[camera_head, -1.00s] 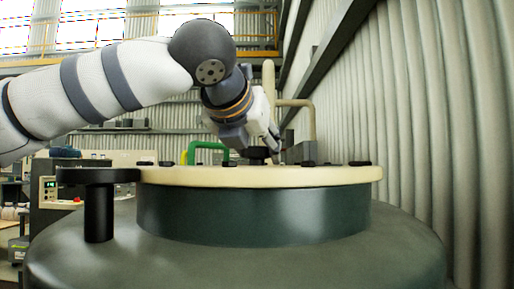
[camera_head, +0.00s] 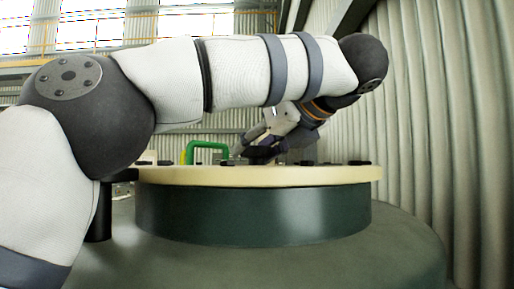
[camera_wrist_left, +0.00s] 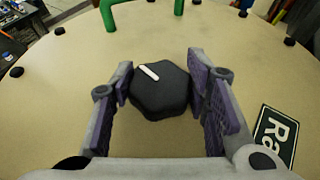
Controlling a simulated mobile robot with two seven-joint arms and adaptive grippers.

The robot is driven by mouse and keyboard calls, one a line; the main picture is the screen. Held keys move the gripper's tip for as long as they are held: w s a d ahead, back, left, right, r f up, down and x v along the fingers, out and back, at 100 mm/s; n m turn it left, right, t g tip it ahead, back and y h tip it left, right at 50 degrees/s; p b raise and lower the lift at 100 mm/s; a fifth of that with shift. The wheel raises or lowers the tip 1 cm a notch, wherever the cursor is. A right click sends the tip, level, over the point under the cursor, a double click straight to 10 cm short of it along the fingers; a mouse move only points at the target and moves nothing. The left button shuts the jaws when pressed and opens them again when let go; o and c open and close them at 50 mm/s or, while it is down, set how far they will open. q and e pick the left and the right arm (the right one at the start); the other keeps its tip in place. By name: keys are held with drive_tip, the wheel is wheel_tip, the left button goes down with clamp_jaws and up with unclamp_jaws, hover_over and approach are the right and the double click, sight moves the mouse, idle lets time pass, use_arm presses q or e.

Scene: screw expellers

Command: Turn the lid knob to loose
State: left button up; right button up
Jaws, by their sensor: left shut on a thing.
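The lid knob (camera_wrist_left: 160,94) is a dark, lobed knob with a white mark on its top, standing on the cream lid (camera_wrist_left: 60,85). In the head view the lid (camera_head: 200,175) sits on a dark green drum, and the knob is hard to tell from the fingers. My left gripper (camera_head: 257,150) reaches down to the knob from the right. In the wrist view its purple-padded fingers (camera_wrist_left: 162,86) stand on both sides of the knob, shut on it. The white mark slants from upper left to lower right. My right gripper is not in view.
A green handle (camera_head: 207,147) stands at the lid's back, left of the knob. Small dark bolts (camera_head: 359,163) ring the lid's edge. A label plate (camera_wrist_left: 276,135) lies on the lid right of my fingers. A corrugated wall (camera_head: 440,110) rises at the right.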

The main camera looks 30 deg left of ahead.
use_arm(q)
drive_tip(key=shift+n+g, duration=0.8)
drive_tip(key=shift+g, duration=0.3)
drive_tip(key=shift+y, duration=0.4)
drive_tip(key=o, duration=1.2)
